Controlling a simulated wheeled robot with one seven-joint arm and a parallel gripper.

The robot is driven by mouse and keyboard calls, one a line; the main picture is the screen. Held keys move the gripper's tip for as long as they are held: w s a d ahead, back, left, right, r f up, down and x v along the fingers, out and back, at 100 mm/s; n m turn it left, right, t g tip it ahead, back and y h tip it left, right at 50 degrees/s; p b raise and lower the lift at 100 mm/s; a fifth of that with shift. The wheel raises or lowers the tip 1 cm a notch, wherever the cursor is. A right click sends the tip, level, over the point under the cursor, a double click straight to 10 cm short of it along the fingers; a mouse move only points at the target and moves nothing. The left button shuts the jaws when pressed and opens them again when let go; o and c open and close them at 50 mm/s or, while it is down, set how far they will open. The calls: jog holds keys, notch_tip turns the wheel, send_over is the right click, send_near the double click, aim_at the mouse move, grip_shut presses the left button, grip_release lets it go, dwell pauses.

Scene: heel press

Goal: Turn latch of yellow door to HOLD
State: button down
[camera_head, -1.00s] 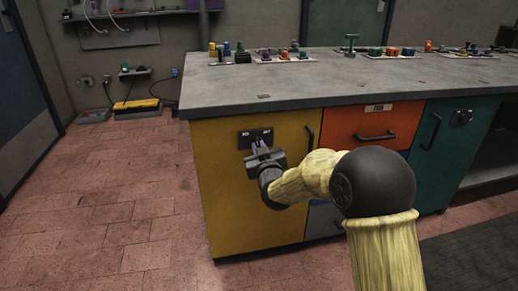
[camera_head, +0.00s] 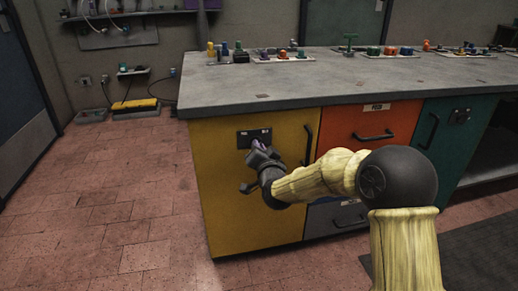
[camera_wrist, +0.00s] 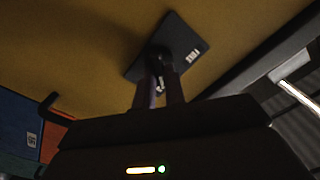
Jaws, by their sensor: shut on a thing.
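The yellow door (camera_head: 230,205) is at the left end of the counter. A black latch plate (camera_head: 247,137) with small pale lettering is near its top; the lettering is too small to read. The plate also shows tilted in the wrist view (camera_wrist: 186,42). My gripper (camera_head: 256,147) is at the plate, rolled over to one side. In the wrist view its two fingers (camera_wrist: 160,82) are shut on the small dark latch knob (camera_wrist: 158,54) at the plate. The knob's own angle is mostly hidden by the fingers.
The yellow door's black handle (camera_head: 309,145) stands to the right of the latch. An orange drawer (camera_head: 345,128) and a teal door (camera_head: 450,150) are farther right. The grey countertop (camera_head: 300,88) overhangs above. The red tiled floor (camera_head: 120,200) at left is clear.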

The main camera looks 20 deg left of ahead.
jog(key=shift+m, duration=0.6)
jog(key=c, duration=1.5)
grip_release()
jog(key=shift+o, duration=0.2)
jog(key=p+v, duration=0.4)
jog(key=v, duration=1.3)
jog(key=shift+s, duration=0.2)
jog(key=shift+d, duration=0.1)
